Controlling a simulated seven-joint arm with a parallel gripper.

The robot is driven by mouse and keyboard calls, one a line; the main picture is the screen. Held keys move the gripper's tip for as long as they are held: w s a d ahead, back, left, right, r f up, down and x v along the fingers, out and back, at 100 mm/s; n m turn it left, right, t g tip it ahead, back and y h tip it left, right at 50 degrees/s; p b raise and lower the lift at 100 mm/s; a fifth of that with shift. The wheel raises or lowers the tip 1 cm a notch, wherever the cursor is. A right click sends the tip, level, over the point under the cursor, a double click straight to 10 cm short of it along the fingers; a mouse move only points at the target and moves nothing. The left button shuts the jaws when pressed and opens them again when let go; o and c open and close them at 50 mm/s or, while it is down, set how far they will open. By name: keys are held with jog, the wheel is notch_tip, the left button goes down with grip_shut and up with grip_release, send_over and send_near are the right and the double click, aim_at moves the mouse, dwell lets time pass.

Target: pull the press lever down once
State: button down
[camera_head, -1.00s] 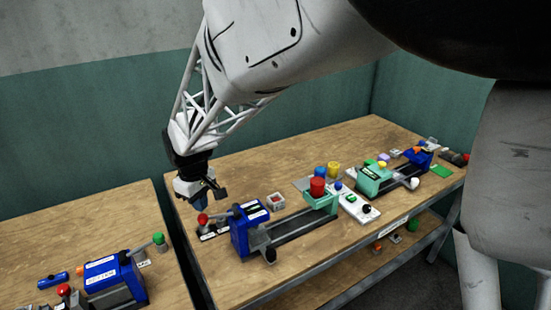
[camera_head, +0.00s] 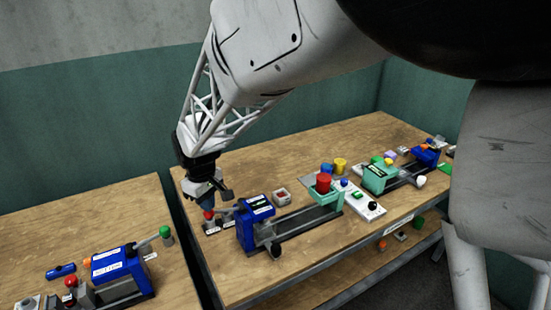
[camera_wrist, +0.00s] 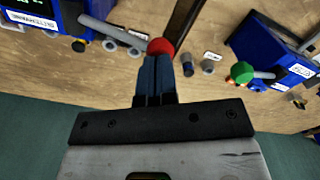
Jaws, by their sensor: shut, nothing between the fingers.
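The blue press (camera_head: 256,224) stands at the left end of the middle table. Its lever (camera_head: 227,211) reaches left and ends in a red ball knob (camera_head: 209,215). My gripper (camera_head: 208,208) is shut and empty, pointing down right at the knob and hiding part of it. In the wrist view, the closed dark blue fingers (camera_wrist: 157,72) end at the red knob (camera_wrist: 160,46), overlapping its edge. I cannot tell whether they touch it. The grey lever bar (camera_wrist: 112,31) runs from the knob to the press (camera_wrist: 38,18) at upper left.
A second blue press (camera_head: 120,270) with a green-knobbed lever (camera_head: 166,232) stands on the left table, across a narrow gap. A red cylinder (camera_head: 323,183) sits on the middle press's green end. A green press (camera_head: 380,176) stands farther right. Small grey cylinders (camera_wrist: 188,64) lie near the knob.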

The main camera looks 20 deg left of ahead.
aim_at(209, 216)
jog(key=shift+f, duration=2.75)
jog(key=shift+r, duration=6.3)
